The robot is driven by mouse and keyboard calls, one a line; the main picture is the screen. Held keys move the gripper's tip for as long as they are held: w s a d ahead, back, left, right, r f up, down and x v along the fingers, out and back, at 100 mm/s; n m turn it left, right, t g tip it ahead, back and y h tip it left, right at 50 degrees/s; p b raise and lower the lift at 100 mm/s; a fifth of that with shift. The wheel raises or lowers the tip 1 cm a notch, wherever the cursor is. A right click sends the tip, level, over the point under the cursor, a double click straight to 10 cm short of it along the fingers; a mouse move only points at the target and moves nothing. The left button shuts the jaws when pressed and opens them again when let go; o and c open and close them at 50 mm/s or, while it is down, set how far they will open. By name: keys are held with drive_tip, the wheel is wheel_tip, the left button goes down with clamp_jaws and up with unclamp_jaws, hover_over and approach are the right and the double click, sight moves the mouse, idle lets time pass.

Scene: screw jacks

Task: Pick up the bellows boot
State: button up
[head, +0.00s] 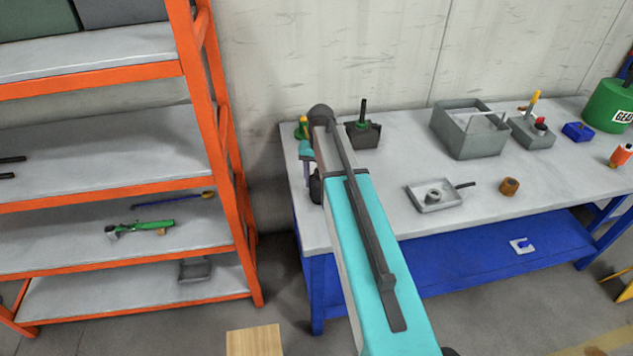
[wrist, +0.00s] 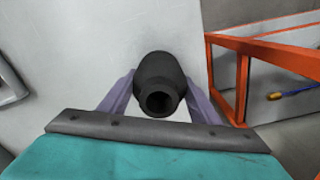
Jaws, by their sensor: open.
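The bellows boot appears to be the black, rounded, hollow piece (wrist: 160,84) in the wrist view, with its round opening facing the camera. In the head view a dark piece (head: 316,187) at the left end of the workbench looks like the same thing, partly hidden by my arm. My gripper (wrist: 162,92) is open, with one pale purple finger on each side of the black piece. I cannot tell whether the fingers touch it. In the head view my gripper (head: 307,170) is mostly hidden behind my arm.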

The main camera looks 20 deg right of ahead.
drive_tip(key=c, duration=1.2)
drive_tip(key=shift+r, duration=0.2)
drive_tip(key=shift+s+d+r+b, duration=0.25)
drive_tip(key=shift+s+r+b, duration=0.75)
drive_tip(key=shift+s, duration=1.65)
drive_tip(key=shift+s+d+r+b, duration=0.25)
drive_tip(key=shift+s+r+b, duration=0.3)
drive_tip(key=shift+s+b, duration=1.45)
drive_tip(key=shift+s+d+r+b, duration=0.25)
drive_tip(key=shift+s+r+b, duration=0.4)
drive_tip(key=shift+s, duration=2.65)
drive_tip(key=shift+r, duration=0.15)
drive_tip(key=shift+w+a, duration=0.1)
